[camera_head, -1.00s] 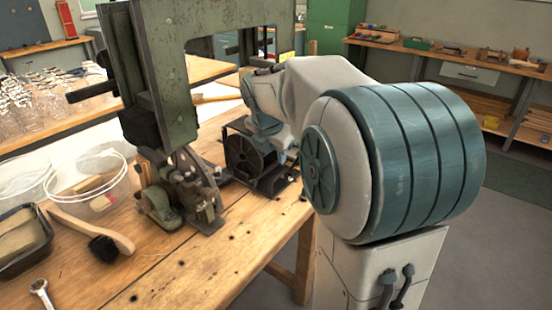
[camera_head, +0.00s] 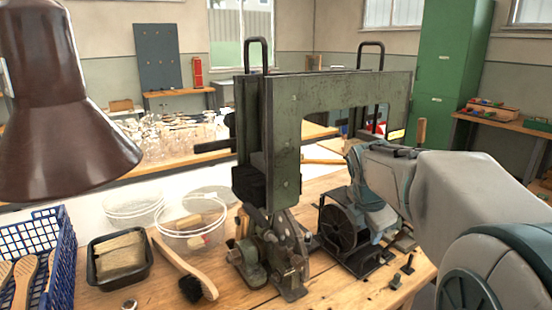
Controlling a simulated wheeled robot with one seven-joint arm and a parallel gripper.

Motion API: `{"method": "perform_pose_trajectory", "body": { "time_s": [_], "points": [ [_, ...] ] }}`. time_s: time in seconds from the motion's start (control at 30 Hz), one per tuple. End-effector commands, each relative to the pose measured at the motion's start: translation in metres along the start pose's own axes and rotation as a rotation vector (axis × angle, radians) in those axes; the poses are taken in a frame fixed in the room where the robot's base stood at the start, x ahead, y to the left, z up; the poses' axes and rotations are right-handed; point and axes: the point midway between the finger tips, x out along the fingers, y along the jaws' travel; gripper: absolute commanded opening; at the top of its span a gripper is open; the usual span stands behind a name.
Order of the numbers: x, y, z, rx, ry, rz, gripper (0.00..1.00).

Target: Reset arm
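My arm comes in from the lower right and reaches to the right side of the green tufting machine (camera_head: 287,140) on the wooden bench. Its far end bends down beside a black reel unit (camera_head: 338,228). My gripper's fingers cannot be made out there, so whether they are open or shut does not show. No held object can be seen.
A brown lamp shade (camera_head: 65,120) hangs at the upper left. A blue basket (camera_head: 62,262), a black tray (camera_head: 119,262), clear tubs (camera_head: 192,240) and a wooden-handled brush (camera_head: 185,272) occupy the bench's left part. A green cabinet (camera_head: 448,70) stands at the back right.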

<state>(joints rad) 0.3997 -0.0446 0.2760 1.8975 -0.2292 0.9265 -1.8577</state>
Motion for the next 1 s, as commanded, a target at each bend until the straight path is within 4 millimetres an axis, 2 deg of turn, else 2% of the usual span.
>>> {"method": "perform_pose_trajectory", "body": {
  "time_s": [0.03,0.1,0.5,0.8,1.0],
  "points": [
    [-0.016,-0.004,-0.006,0.080,0.006,-0.001,0.33],
    [-0.027,-0.014,-0.017,0.223,0.020,-0.007,0.33],
    [-0.082,-0.080,-0.071,1.072,0.101,-0.082,0.33],
    [-0.108,-0.130,-0.105,1.655,0.145,-0.197,0.33],
    [-0.112,-0.147,-0.116,1.848,0.151,-0.249,0.33]
  ]
}}
